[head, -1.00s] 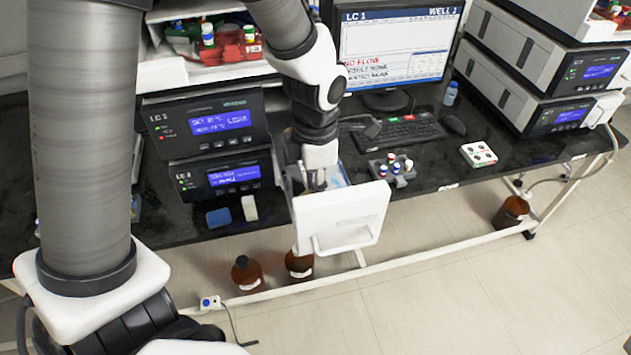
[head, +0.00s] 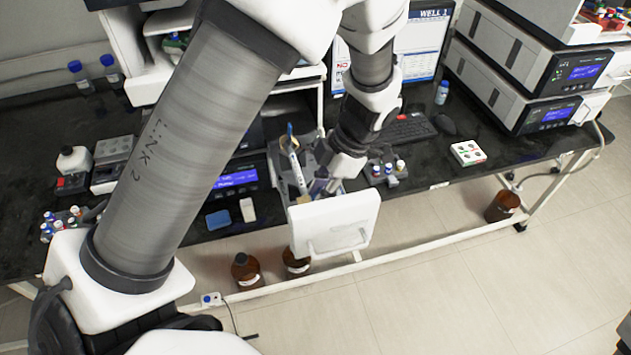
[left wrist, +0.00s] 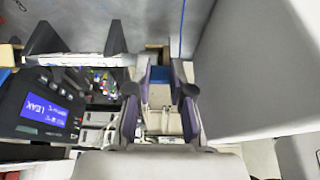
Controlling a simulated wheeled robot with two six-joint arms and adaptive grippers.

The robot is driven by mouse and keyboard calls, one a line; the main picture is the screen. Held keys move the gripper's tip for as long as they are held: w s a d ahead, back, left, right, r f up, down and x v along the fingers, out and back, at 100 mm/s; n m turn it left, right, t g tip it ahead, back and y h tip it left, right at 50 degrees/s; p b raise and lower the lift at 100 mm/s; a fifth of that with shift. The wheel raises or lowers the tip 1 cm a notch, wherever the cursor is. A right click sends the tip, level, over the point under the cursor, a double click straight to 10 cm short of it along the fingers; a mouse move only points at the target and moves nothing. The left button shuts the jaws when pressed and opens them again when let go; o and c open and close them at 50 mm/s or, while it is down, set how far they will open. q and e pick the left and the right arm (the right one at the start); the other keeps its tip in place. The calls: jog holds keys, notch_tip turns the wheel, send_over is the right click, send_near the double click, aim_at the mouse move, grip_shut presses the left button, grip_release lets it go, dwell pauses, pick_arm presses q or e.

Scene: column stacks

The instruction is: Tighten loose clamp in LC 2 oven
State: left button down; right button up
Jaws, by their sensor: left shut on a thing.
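In the head view the oven's white door (head: 335,222) stands open at the bench's front edge, its handle facing out. In the left wrist view the column (left wrist: 80,60) lies across dark grey clips (left wrist: 115,40). The purple-padded fingers of my left gripper (left wrist: 160,105) are closed on a small pale part, apparently the clamp; its exact shape is unclear. My right gripper is not in view.
A lit module display (left wrist: 42,110) reads LEAK. Brown bottles (head: 245,270) stand on the floor below. A blue block (head: 218,219) lies on the left.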

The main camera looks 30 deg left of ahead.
pick_arm(q)
jog(key=shift+w+d+f+g+y, duration=0.2)
jog(key=shift+f+g+y, duration=0.05)
jog(key=shift+g+y, duration=0.25)
jog(key=shift+w+d+f+g+y, duration=0.15)
jog(key=shift+f+g+y, duration=0.1)
jog(key=shift+g+y, duration=0.25)
jog(key=c, duration=1)
grip_release()
jog(key=shift+c, duration=0.2)
jog(key=shift+r, duration=0.1)
jog(key=v, duration=1.2)
jog(key=shift+w, duration=0.2)
